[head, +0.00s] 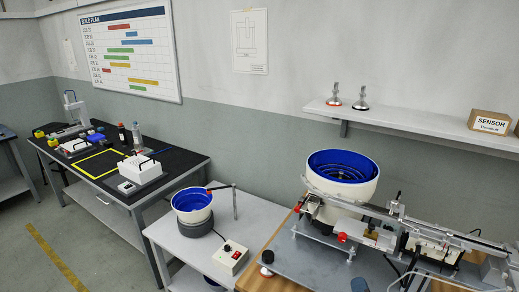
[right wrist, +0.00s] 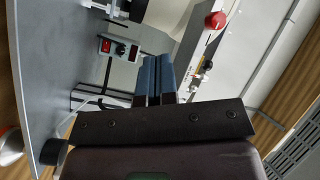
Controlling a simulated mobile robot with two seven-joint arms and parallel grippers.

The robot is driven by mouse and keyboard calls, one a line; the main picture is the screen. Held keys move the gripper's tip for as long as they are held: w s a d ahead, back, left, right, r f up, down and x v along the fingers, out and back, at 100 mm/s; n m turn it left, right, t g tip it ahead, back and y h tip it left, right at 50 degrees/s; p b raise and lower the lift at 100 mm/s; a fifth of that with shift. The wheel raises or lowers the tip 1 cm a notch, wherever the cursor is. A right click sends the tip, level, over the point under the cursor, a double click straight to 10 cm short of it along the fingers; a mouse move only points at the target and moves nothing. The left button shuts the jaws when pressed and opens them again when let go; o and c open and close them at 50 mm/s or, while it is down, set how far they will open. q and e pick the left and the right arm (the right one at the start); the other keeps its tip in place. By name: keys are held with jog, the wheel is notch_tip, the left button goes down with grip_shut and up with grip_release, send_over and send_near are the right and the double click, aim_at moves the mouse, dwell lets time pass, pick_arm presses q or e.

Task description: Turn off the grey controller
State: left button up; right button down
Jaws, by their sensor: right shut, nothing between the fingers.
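A pale grey controller box (head: 231,257) with a black knob and a red switch sits on the low grey table, in front of the small blue bowl. In the right wrist view a grey controller (right wrist: 118,48) with a red part and a dark knob shows ahead of my right gripper; I cannot tell if it is the same box. My right gripper (right wrist: 157,72) has its blue fingers together and empty, apart from that controller. My left gripper is not in view.
A large blue-lined bowl feeder (head: 343,176) and a metal rail with red knobs (head: 342,237) stand on a grey plate at the right. A small bowl feeder (head: 192,205) is behind the controller box. A black-topped workbench (head: 185,160) is at the left. A wall shelf (head: 420,125) hangs above.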

jog(key=s+f+n+g, duration=0.2)
jog(key=s+f+n, duration=0.1)
jog(key=s, duration=0.3)
jog(key=s+d+f+n+g, duration=0.1)
jog(key=s+f+n+g, duration=0.1)
jog(key=s+n, duration=0.3)
jog(key=s+d+f+n+g, duration=0.1)
jog(key=s+f+n+g, duration=0.1)
jog(key=s+n, duration=0.3)
jog(key=s+f, duration=0.1)
jog(key=s, duration=0.3)
jog(key=shift+f+y, duration=0.3)
jog(key=shift+y, duration=0.1)
jog(key=shift+s+d, duration=0.1)
jog(key=shift+d, duration=0.05)
